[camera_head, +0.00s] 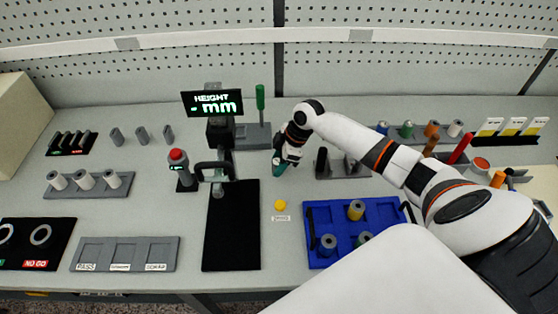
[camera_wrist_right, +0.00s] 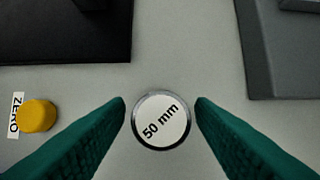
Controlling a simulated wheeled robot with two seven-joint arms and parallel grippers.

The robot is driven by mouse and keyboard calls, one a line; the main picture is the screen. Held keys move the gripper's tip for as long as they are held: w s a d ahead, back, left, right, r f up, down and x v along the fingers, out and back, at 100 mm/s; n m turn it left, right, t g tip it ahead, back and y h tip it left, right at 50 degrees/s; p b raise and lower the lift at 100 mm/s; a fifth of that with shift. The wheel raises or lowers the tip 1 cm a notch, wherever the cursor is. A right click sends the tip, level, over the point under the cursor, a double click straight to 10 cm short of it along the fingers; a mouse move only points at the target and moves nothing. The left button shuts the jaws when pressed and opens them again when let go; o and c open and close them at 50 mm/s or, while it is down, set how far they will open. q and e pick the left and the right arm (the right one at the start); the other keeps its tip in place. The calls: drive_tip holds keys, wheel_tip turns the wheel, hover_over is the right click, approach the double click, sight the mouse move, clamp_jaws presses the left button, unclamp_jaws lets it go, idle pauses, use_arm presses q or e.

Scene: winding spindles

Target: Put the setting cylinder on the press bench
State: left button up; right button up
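The setting cylinder (camera_wrist_right: 160,120), with a white round top marked "50 mm", shows in the right wrist view. My right gripper (camera_wrist_right: 160,108) has a green finger on each side of it, with a narrow gap at each side. In the head view the right gripper (camera_head: 279,169) is low over the table, right of the press bench, and the cylinder cannot be made out there. The press bench has a black plate (camera_head: 232,232) and a black handle above its back end; the plate's corner shows in the wrist view (camera_wrist_right: 60,35). My left gripper is out of view.
A yellow ZERO button (camera_head: 280,204) is close to the right gripper. A blue tray (camera_head: 330,207) with spindles is at right, and a grey rack (camera_head: 345,165) behind it. The height display (camera_head: 212,103) stands behind the plate. A red-topped device (camera_head: 178,158) is left of it.

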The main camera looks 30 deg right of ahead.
drive_tip(key=shift+r, duration=0.2)
drive_tip(key=shift+d+r, duration=0.2)
drive_tip(key=shift+r, duration=0.05)
drive_tip(key=b+v, duration=0.2)
drive_tip(key=v, duration=0.9)
drive_tip(key=shift+s+a+r, duration=0.1)
drive_tip(key=shift+r, duration=0.05)
